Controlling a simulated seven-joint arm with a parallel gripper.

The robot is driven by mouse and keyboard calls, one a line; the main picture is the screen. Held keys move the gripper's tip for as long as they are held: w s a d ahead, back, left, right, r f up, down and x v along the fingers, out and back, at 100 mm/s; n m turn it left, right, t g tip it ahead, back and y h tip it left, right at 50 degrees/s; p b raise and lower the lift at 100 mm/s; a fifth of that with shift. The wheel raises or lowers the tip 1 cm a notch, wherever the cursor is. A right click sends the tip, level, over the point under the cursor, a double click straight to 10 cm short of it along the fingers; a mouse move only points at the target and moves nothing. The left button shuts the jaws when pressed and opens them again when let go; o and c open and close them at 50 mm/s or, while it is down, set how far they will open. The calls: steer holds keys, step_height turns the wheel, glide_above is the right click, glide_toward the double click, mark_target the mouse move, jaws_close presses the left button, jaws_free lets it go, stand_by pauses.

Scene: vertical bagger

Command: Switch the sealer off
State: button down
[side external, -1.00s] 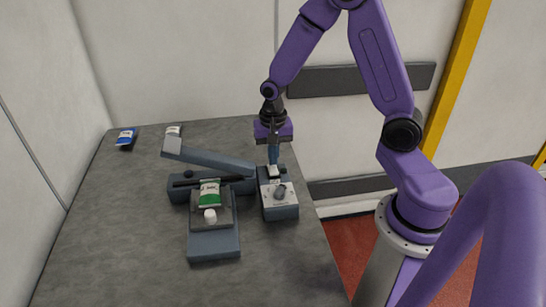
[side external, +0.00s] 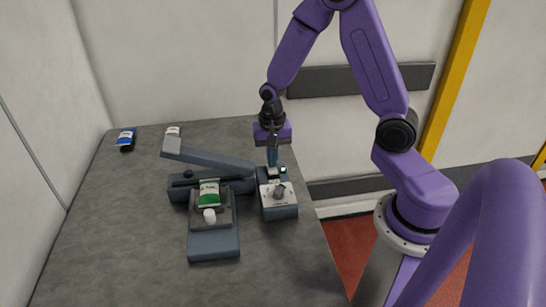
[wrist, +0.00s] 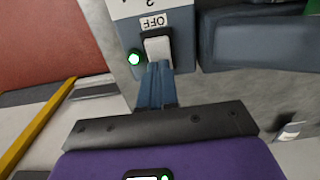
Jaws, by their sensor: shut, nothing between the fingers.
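The sealer (side external: 219,160) is a blue-grey machine with a raised arm. Its control box (side external: 280,209) stands to its right, with a knob (side external: 280,191) on a pale plate. In the wrist view the box has a white rocker switch (wrist: 158,48) in a dark frame, a label reading OFF (wrist: 153,22) and a lit green lamp (wrist: 134,58). The lamp also glows in the side view (side external: 283,170). My gripper (wrist: 158,70) is shut and empty, pointing down, its blue fingertips at the rocker's near end. I cannot tell whether they touch it.
A green and white pouch (side external: 209,193) with a white cap rests on a stand (side external: 213,244) in front of the sealer. The left and front tabletop is clear.

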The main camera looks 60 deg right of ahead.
steer(key=shift+s+d+f, duration=0.15)
steer(key=shift+s+f, duration=0.05)
steer(key=shift+f, duration=0.25)
steer(key=shift+s+a+r, duration=0.1)
steer(key=shift+s+a, duration=0.25)
steer(key=shift+a, duration=0.3)
step_height(320, 180, up, 15)
steer(key=w, duration=0.1)
steer(key=shift+d, duration=0.2)
stand_by(0.7)
